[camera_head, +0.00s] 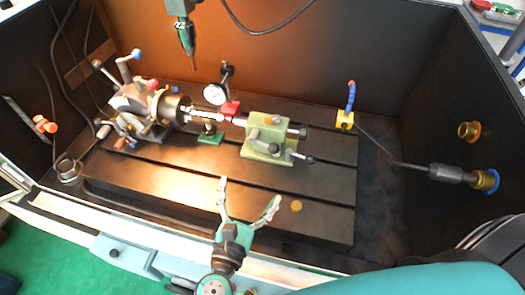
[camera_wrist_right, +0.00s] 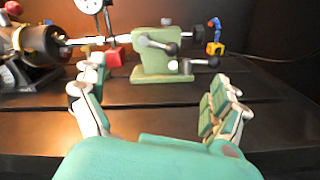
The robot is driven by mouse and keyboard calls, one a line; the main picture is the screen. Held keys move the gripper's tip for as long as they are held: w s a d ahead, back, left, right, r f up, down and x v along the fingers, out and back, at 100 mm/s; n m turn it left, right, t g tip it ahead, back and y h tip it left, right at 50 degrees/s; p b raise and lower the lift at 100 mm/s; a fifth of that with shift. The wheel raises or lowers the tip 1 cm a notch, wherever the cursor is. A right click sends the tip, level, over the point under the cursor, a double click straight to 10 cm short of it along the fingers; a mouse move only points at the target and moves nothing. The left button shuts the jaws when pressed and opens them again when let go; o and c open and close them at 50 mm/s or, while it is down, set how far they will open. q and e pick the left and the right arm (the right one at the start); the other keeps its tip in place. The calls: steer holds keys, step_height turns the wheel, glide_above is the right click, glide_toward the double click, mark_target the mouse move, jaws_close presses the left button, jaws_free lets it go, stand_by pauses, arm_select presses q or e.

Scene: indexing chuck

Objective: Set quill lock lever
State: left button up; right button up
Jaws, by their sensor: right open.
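The light-green tailstock (camera_head: 268,140) stands on the slotted table, right of centre in the head view. It also shows in the right wrist view (camera_wrist_right: 158,62), beyond my fingers. It carries dark levers with round knobs; one lever (camera_head: 296,156) sticks out to the right at its front, and it also shows in the right wrist view (camera_wrist_right: 196,62). I cannot tell for certain which one is the quill lock lever. My right gripper (camera_head: 249,200) is open and empty over the table's front part, in front of the tailstock and apart from it. My left gripper is not in view.
The indexing chuck (camera_head: 165,105) with several knobbed handles stands at the left. A dial gauge (camera_head: 214,94) on a red base is behind the workpiece. A spindle (camera_head: 187,40) hangs above. A yellow block with a blue hose (camera_head: 345,118) stands right. A brass disc (camera_head: 296,206) lies near the front edge.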

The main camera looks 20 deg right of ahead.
steer(key=b+x, duration=0.1)
steer(key=x, duration=1)
steer(key=shift+w+d+f, duration=0.1)
steer(key=shift+w+d, duration=0.1)
steer(key=shift+d, duration=0.05)
steer(key=shift+w+d, duration=0.25)
steer(key=shift+w, duration=0.1)
steer(key=c, duration=1.7)
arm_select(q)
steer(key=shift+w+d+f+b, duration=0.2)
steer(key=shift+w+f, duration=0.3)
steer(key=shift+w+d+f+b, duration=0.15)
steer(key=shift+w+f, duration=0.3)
arm_select(e)
steer(key=shift+f, duration=0.15)
